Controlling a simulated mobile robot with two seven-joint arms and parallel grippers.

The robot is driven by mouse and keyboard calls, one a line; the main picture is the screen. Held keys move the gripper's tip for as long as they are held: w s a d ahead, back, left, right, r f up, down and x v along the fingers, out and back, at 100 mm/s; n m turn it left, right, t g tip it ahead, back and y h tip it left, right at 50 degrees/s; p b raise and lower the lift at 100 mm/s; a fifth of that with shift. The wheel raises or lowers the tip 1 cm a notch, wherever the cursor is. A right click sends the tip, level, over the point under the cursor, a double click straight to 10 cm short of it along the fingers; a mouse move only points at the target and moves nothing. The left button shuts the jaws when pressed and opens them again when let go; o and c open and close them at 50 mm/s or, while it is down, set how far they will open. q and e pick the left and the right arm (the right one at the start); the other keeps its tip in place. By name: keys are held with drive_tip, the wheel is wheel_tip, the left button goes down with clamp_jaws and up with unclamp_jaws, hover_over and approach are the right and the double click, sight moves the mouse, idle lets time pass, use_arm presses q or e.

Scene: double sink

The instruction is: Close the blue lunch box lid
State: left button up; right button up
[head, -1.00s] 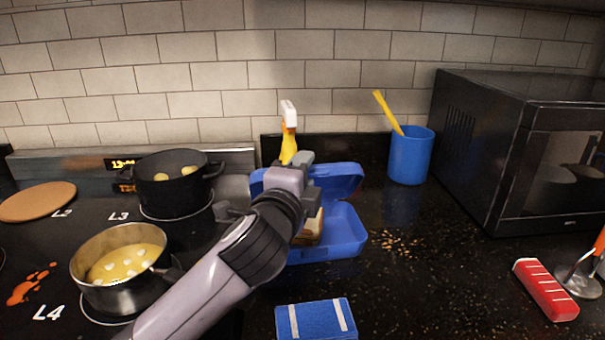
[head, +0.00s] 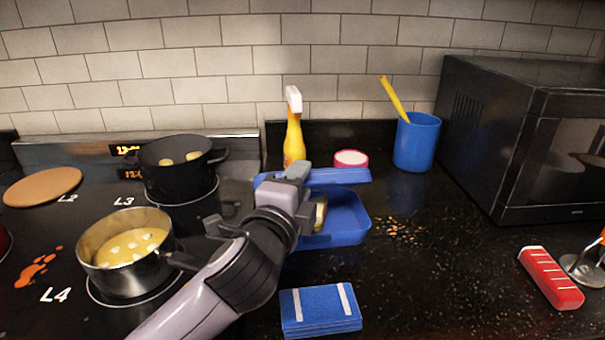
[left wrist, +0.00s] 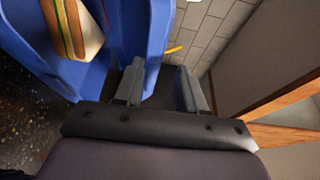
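The blue lunch box (head: 345,222) sits on the dark counter with its lid (head: 338,177) partly open, tilted forward over the back of the box. A sandwich (head: 320,213) lies inside, partly hidden by my arm; it also shows in the left wrist view (left wrist: 72,25). My left gripper (head: 297,172) is at the lid's left side. In the left wrist view its fingers (left wrist: 162,88) are apart, with the blue lid edge reaching between them and a gap beside the right finger. Whether the fingers touch the lid is unclear. My right gripper is not in view.
A yellow spray bottle (head: 293,140) and a pink-rimmed round container (head: 351,159) stand behind the box. A blue cup (head: 416,142) is to the right, a folded blue cloth (head: 320,310) in front. Pots (head: 125,252) stand on the stove at left. Counter right of the box is mostly clear.

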use_arm(q)
drive_tip(key=shift+s+a+f, duration=0.3)
drive_tip(key=shift+s+f, duration=0.2)
drive_tip(key=shift+s, duration=0.2)
drive_tip(key=shift+s+a+f, duration=0.3)
drive_tip(key=shift+s+f, duration=0.2)
drive_tip(key=shift+s, duration=0.15)
